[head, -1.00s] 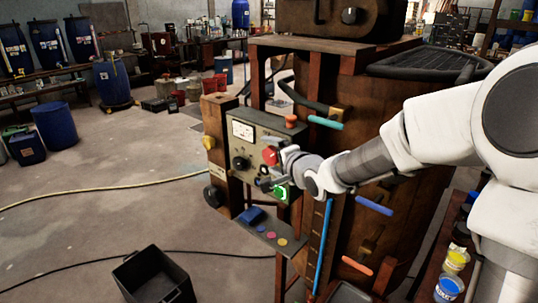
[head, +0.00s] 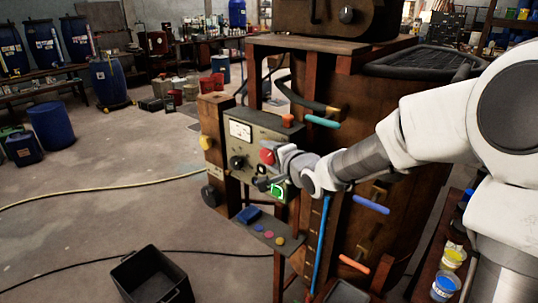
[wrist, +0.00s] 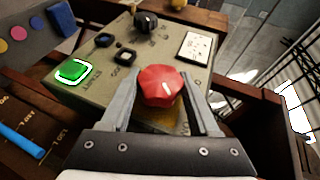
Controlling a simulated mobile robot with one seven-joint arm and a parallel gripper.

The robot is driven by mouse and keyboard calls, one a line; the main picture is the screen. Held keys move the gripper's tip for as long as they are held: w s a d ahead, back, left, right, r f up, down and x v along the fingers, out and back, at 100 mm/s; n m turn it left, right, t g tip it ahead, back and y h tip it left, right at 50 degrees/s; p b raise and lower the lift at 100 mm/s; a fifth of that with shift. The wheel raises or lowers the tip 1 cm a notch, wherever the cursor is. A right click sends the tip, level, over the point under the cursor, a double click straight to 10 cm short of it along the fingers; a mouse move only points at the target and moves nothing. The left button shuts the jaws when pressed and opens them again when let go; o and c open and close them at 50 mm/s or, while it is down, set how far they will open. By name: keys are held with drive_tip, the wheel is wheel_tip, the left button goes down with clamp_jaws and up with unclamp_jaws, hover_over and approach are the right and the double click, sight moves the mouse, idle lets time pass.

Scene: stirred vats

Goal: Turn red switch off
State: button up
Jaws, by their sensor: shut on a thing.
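The red switch (wrist: 162,86) is a round, faceted knob with a short white mark, on the face of a grey-green control panel (wrist: 95,88). It also shows in the head view (head: 267,156), beside my gripper. My gripper (wrist: 161,103) has one finger on each side of the knob and is shut on it. The mark on the knob points nearly along the fingers, slightly tilted. The knob's lower side is partly hidden by the gripper in the head view.
A lit green button (wrist: 74,71), a black knob (wrist: 146,22), small black buttons and a white gauge (wrist: 195,46) share the panel. A small shelf (head: 268,233) juts out below. A black bin (head: 152,278) stands on open floor at the front left.

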drive_tip(key=shift+r, duration=0.2)
drive_tip(key=g+h+p, duration=0.1)
drive_tip(key=p, duration=0.1)
drive_tip(key=shift+r+n+p, duration=0.1)
drive_tip(key=shift+n+p, duration=0.2)
drive_tip(key=shift+p, duration=0.05)
drive_tip(key=shift+a+f+g+h, duration=0.1)
drive_tip(key=shift+f+g+h, duration=0.1)
drive_tip(key=shift+g+h, duration=0.6)
drive_tip(key=shift+a+n+g+h+b, duration=0.1)
drive_tip(key=shift+n+g+h+b, duration=0.35)
drive_tip(key=shift+g, duration=0.45)
drive_tip(key=shift+r+n+g+h+p, duration=0.1)
drive_tip(key=shift+n+g+h+p, duration=0.3)
drive_tip(key=shift+g+h, duration=0.7)
drive_tip(key=n+g+h+p, duration=0.1)
drive_tip(key=g+h+p, duration=0.1)
drive_tip(key=p, duration=0.3)
drive_tip(key=shift+r+h, duration=0.1)
drive_tip(key=shift+h, duration=0.75)
drive_tip(key=g+h+p, duration=0.2)
drive_tip(key=p, duration=0.2)
drive_tip(key=shift+n, duration=0.25)
drive_tip(key=shift+f+g+h+p, duration=0.25)
drive_tip(key=shift+g+h+p, duration=0.15)
drive_tip(key=shift+p, duration=0.3)
drive_tip(key=shift+d+f, duration=0.1)
drive_tip(key=shift+d, duration=0.1)
